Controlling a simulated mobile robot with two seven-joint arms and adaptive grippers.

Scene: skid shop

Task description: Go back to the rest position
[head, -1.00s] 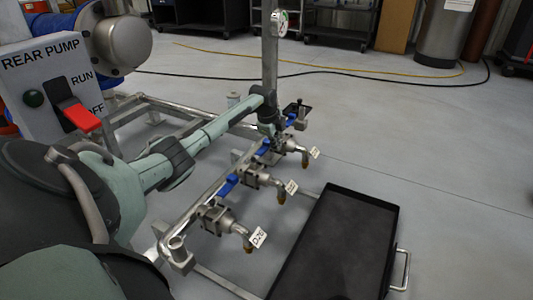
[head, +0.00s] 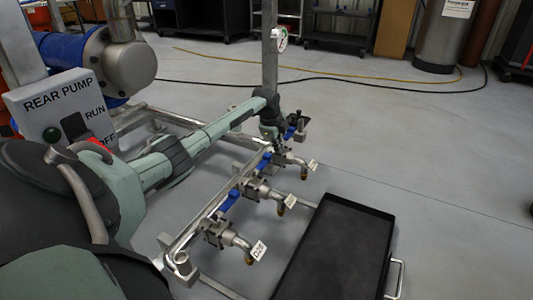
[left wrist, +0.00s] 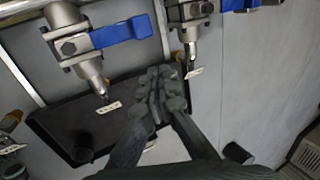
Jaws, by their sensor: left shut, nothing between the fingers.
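My left arm reaches across the head view from the lower left. My left gripper (head: 276,142) is dark and points down by the farthest valve of the pipe rack, partly lost against it. In the left wrist view the closed fingers (left wrist: 160,88) meet, with nothing between them, over the black tray's edge. They appear beside the valve outlets; contact cannot be told. The valves on the rack have blue handles (head: 229,200) and outlets with white tags (head: 258,251). My right gripper is not in view.
A rear pump panel (head: 40,100) with a red switch (head: 100,146) stands at left, close to my arm. A steel post (head: 270,55) with a gauge (head: 281,40) rises behind the gripper. The black tray (head: 388,240) lies on the floor at front. Open floor (head: 430,140) is at right.

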